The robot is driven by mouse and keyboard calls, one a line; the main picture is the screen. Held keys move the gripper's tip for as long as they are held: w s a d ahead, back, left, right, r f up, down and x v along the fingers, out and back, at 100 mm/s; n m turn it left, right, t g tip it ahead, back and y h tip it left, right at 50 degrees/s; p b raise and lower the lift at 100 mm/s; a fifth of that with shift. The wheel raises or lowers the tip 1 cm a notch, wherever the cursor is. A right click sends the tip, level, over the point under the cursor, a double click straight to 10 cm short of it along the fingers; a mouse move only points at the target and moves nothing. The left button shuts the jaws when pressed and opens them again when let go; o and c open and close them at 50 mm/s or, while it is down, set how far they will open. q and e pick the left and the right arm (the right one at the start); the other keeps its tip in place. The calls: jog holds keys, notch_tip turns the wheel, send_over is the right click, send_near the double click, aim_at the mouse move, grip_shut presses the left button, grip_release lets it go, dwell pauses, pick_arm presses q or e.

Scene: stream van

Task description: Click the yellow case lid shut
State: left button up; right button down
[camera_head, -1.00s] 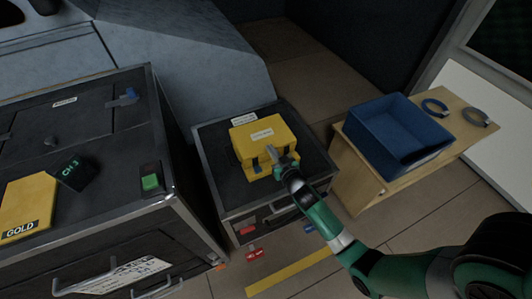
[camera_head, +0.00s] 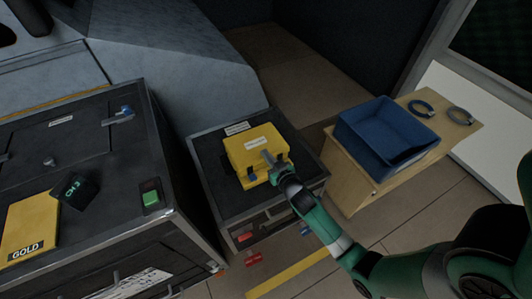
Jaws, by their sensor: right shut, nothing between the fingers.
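The yellow case (camera_head: 248,142) sits on the dark top of the middle cabinet (camera_head: 213,187). A pale label is on its lid, and the lid lies over the base. Dark latches show on its front side. Whether the lid is fully seated I cannot tell. My right gripper (camera_head: 268,157) is shut and empty. Its fingertips are at the front edge of the case, between the latches, touching or very close to it. My left gripper is not in view.
A dark console at the left bears a yellow GOLD case (camera_head: 29,226), a black CH 3 block (camera_head: 75,191) and a green button (camera_head: 151,198).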

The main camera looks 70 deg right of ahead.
jog(key=s+a+f+b, duration=0.1)
jog(key=f, duration=0.1)
jog(key=s+a+f+b, duration=0.1)
jog(key=s+f, duration=0.1)
jog(key=s+a+f+b, duration=0.1)
jog(key=s+a+f, duration=0.1)
jog(key=shift+s+a, duration=0.15)
jog(key=shift+s, duration=0.05)
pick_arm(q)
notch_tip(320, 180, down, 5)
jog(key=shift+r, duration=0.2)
